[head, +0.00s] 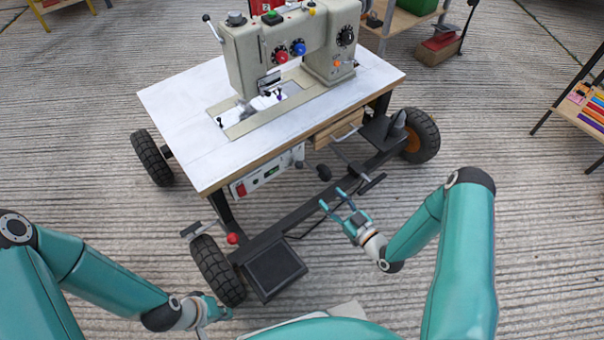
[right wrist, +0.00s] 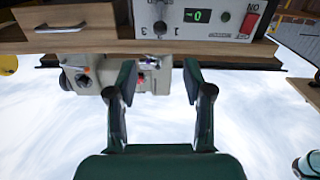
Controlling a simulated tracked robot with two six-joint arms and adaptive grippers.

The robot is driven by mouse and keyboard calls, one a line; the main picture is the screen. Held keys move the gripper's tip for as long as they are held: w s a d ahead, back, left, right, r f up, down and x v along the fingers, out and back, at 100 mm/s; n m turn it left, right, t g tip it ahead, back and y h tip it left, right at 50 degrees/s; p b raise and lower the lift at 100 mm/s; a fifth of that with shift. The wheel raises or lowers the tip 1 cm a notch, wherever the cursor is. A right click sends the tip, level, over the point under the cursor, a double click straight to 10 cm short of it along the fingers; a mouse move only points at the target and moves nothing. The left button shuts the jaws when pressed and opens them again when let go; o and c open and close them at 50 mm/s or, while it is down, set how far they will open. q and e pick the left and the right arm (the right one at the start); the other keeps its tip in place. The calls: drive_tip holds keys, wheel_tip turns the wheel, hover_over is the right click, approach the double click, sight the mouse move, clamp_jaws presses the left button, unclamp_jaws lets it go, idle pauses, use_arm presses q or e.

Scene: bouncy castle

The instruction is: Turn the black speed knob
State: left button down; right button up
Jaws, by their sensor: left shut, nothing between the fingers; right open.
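The control box (head: 268,172) hangs under the front edge of the sewing table. In the right wrist view it appears upside down, with a small dark knob (right wrist: 160,28) beside a green display and the numbers 1 and 3. A larger black dial (head: 346,36) sits on the sewing machine; no label telling which is the speed knob is readable. My right gripper (head: 338,203) is open and empty, in front of and below the table edge, apart from the box; its fingers (right wrist: 160,100) show in the wrist view. My left gripper (head: 214,309) is shut and empty, low beside the front left wheel.
The sewing machine (head: 290,45) stands on the white tabletop (head: 180,95). A foot pedal (head: 272,268) and wheels are below.

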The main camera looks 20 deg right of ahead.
sight(299, 163)
drive_tip(key=b+x, duration=0.4)
drive_tip(key=x, duration=1.2)
drive_tip(key=shift+w+a+r, duration=0.1)
drive_tip(key=shift+w, duration=0.2)
